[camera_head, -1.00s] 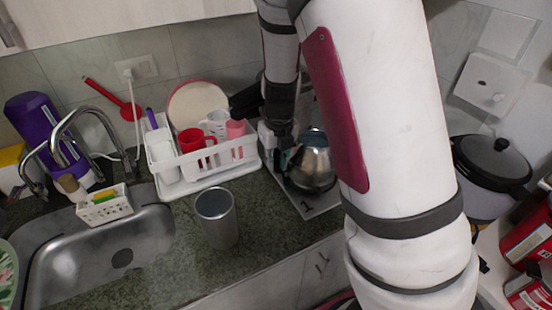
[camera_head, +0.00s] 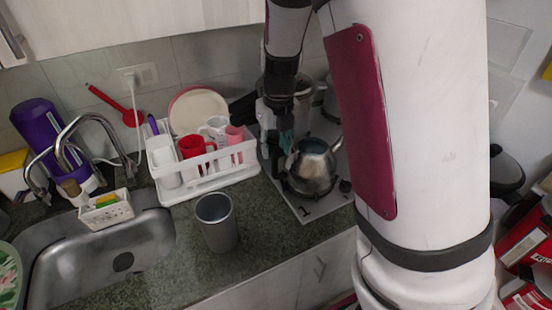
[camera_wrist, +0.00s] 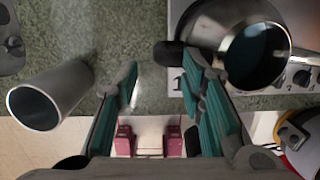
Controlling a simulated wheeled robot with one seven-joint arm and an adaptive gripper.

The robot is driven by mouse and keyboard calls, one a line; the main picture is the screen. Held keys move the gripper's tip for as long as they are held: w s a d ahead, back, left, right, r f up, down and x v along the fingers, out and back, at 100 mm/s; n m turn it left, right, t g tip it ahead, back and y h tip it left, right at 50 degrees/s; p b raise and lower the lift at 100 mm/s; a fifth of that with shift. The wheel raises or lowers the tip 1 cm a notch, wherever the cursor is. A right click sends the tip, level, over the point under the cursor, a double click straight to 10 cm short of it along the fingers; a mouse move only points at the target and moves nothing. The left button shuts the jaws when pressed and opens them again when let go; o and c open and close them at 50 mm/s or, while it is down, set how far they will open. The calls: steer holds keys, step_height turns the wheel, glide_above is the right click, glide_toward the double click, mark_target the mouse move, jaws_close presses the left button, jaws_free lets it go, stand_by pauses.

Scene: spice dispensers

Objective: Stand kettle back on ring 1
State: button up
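The silver kettle (camera_head: 312,172) stands upright on the hob (camera_head: 322,207), at the front burner beside the printed 1. Its open top shows a bluish inside, and its spout points right. In the wrist view the kettle (camera_wrist: 232,62) is at the upper right, with its dark handle (camera_wrist: 172,54) reaching left beyond my fingertips. My gripper (camera_head: 284,140) is at the kettle's left side in the head view. In the wrist view my gripper (camera_wrist: 160,82) has its teal-padded fingers wide apart with nothing between them. The ring under the kettle is mostly hidden.
A grey cup (camera_head: 217,222) stands on the counter left of the hob. A white dish rack (camera_head: 205,175) with cups and a plate is behind it. The sink (camera_head: 95,250) is at left. More metal pots (camera_head: 304,88) are behind the kettle. A dark-lidded pot (camera_head: 506,172) is at right.

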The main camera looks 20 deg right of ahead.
steer(key=s+a+r+n+t+y, duration=0.2)
steer(key=s+a+r+n, duration=0.2)
steer(key=s+r+n, duration=1.05)
steer(key=s+r+n+t+h, duration=0.1)
steer(key=s+n, duration=0.3)
steer(key=n, duration=0.6)
steer(key=s+a+r+n+t, duration=0.1)
steer(key=s+n, duration=0.4)
steer(key=n, duration=0.6)
steer(key=shift+a+r+h+p, duration=0.2)
steer(key=shift+r+h+p, duration=0.15)
steer(key=shift+r, duration=0.55)
steer(key=shift+w, duration=0.1)
